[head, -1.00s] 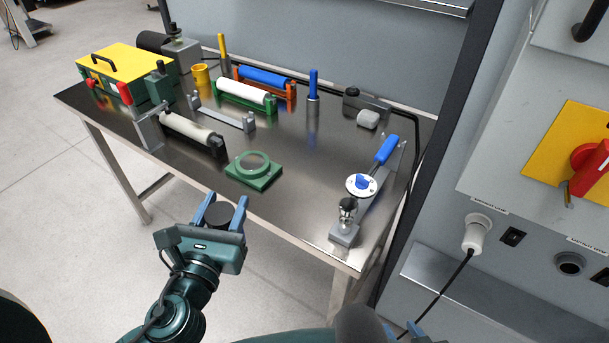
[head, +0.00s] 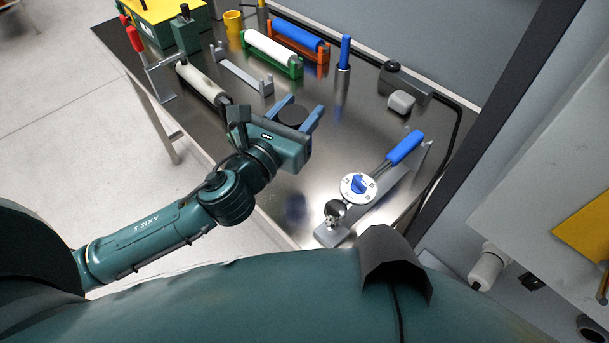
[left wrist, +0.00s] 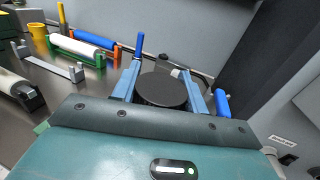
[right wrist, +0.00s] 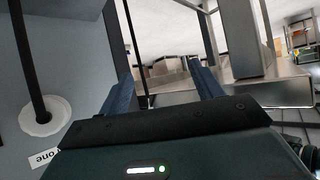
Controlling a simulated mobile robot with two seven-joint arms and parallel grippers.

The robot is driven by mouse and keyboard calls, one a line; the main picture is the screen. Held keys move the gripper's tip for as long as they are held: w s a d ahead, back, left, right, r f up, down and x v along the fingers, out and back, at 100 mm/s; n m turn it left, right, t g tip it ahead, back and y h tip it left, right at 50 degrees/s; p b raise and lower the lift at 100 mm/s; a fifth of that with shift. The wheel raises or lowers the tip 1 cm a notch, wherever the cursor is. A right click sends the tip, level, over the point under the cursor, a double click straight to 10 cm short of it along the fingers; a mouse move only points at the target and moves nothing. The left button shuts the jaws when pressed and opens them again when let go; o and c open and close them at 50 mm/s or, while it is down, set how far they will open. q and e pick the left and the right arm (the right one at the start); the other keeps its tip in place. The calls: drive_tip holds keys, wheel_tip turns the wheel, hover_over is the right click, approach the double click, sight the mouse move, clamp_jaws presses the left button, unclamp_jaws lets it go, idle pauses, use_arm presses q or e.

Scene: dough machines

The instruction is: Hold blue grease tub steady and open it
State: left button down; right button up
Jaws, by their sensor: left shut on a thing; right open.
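My left gripper (head: 300,108) is shut on a round thing with a flat black top, which I take to be the grease tub (head: 292,117). It is held over the table's front part, upper face showing. In the left wrist view the black disc (left wrist: 162,90) sits between the two blue fingers. The sides of the tub are hidden, so no blue on it can be made out. My right gripper (right wrist: 165,88) shows in the right wrist view with its fingers apart and nothing between them. It is away from the tub and not visible in the head view.
On the steel table (head: 292,187) a blue-handled clamp with a dial (head: 358,187) stands at the front right. White (head: 272,50) and blue (head: 297,36) rollers lie behind. A grey wall cabinet (head: 530,200) is at the right. Bare table lies between gripper and clamp.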

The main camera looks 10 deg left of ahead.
use_arm(q)
drive_tip(key=shift+w+d+r+m+h, duration=0.1)
drive_tip(key=shift+w+d+m+h, duration=0.45)
drive_tip(key=shift+d, duration=0.2)
wheel_tip(320, 180, down, 9)
drive_tip(key=b, duration=0.3)
drive_tip(key=shift+b, duration=0.35)
drive_tip(key=shift+f, duration=0.2)
drive_tip(key=shift+r, duration=0.1)
drive_tip(key=shift+f, duration=0.25)
drive_tip(key=c, duration=0.8)
unclamp_jaws()
use_arm(e)
drive_tip(key=shift+a+f+y, duration=0.3)
drive_tip(key=shift+a+f, duration=0.2)
drive_tip(key=shift+a, duration=0.1)
